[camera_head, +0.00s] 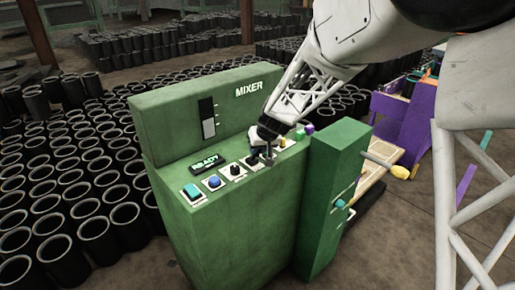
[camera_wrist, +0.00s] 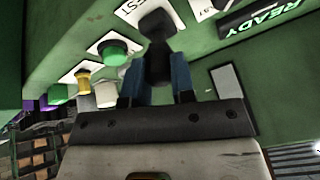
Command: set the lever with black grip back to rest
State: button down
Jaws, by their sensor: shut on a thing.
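The lever with the black grip (camera_wrist: 156,62) stands on the sloped panel of the green mixer (camera_head: 215,225). In the wrist view my gripper (camera_wrist: 156,82) has its two blue fingers on either side of the black grip, shut on it. In the head view my gripper (camera_head: 262,150) is low over the middle of the panel, and it mostly hides the lever there. The lever's exact tilt is hard to tell.
Left of my gripper are a black knob (camera_head: 235,170), a blue button (camera_head: 214,181), a teal button (camera_head: 191,191) and a lit READY display (camera_head: 207,163). A yellow control (camera_head: 283,141) is close on the right.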

jog(key=c, duration=1)
grip_release()
jog(key=shift+o, duration=0.2)
jog(key=shift+r, duration=0.15)
jog(key=v, duration=0.7)
jog(key=shift+s+r, duration=0.15)
jog(key=shift+r, duration=0.1)
jog(key=shift+d, duration=0.15)
